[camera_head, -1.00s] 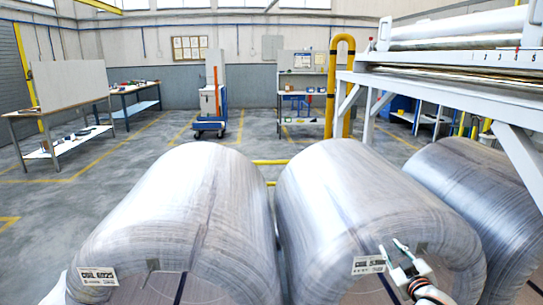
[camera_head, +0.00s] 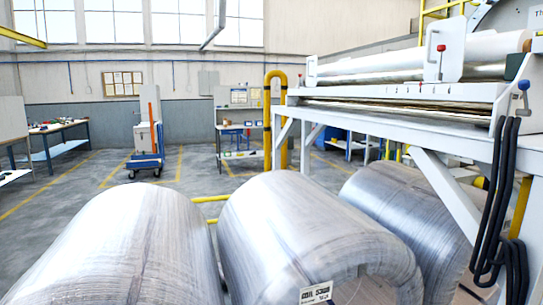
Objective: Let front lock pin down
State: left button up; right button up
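A white wrapping machine (camera_head: 420,160) stands at the right. A pin with a blue knob (camera_head: 523,86) stands at its near right end, and a lever or pin with a red knob (camera_head: 441,48) stands upright on a white carriage plate farther along. I cannot tell which of them is the front lock pin, nor whether either is up or down. Neither of my grippers shows in the head view.
Large wrapped coils fill the foreground: one at left (camera_head: 130,245), one in the middle (camera_head: 290,225) with a label (camera_head: 316,293), one at right (camera_head: 410,215) partly under the machine. Black hoses (camera_head: 500,200) hang at the right. A yellow bent post (camera_head: 268,115) stands behind.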

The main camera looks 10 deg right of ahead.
aim_at(440, 49)
jog(key=z, duration=1.35)
jog(key=i+l, duration=0.1)
jog(key=l, duration=0.35)
jog(key=i+l, duration=0.15)
jog(key=l, duration=0.3)
jog(key=i+l, duration=0.1)
jog(key=l, duration=0.4)
jog(key=i+l, duration=0.1)
jog(key=l, duration=0.35)
jog(key=u, duration=1.35)
